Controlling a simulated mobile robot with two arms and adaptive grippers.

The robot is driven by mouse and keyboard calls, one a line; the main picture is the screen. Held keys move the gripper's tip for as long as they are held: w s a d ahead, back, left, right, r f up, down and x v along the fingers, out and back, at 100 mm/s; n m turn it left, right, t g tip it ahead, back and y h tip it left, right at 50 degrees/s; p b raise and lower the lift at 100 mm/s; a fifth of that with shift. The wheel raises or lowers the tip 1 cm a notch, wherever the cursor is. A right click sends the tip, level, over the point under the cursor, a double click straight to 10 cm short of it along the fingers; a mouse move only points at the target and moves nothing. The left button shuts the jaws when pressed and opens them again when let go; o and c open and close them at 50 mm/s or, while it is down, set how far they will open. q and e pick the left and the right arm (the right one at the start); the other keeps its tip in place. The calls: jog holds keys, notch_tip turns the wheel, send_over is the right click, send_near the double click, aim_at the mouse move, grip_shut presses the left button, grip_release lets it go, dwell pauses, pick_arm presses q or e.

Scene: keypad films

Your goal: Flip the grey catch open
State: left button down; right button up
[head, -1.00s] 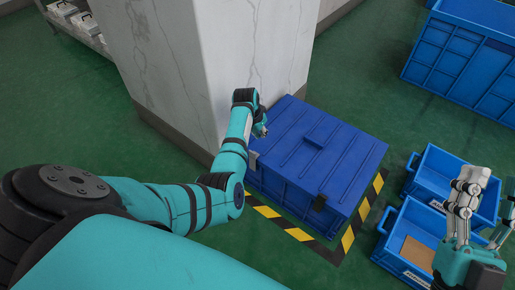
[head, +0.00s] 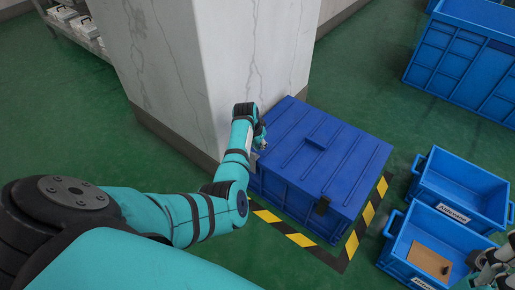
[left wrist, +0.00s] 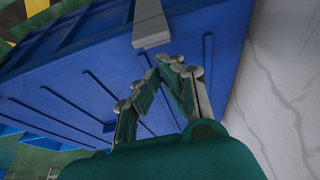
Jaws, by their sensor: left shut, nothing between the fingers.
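A closed blue box (head: 345,158) stands on the floor against the pillar. Its grey catch (left wrist: 150,24) shows at the top of the left wrist view, lying over the rim of the box. In the head view my left arm mostly hides that catch. My left gripper (head: 262,141) is shut and empty at the left side of the box. In the left wrist view its closed fingertips (left wrist: 170,62) are just below the end of the catch; I cannot tell whether they touch it. My right gripper (head: 490,262) is partly cut off at the lower right.
The pillar (head: 205,75) rises close beside my left gripper. Yellow and black floor tape (head: 302,240) edges the box. Two open blue crates (head: 462,190) stand to the right, one holding a brown panel (head: 428,260).

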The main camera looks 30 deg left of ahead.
pick_arm(q)
jog(key=shift+s, duration=0.75)
jog(key=shift+s, duration=0.1)
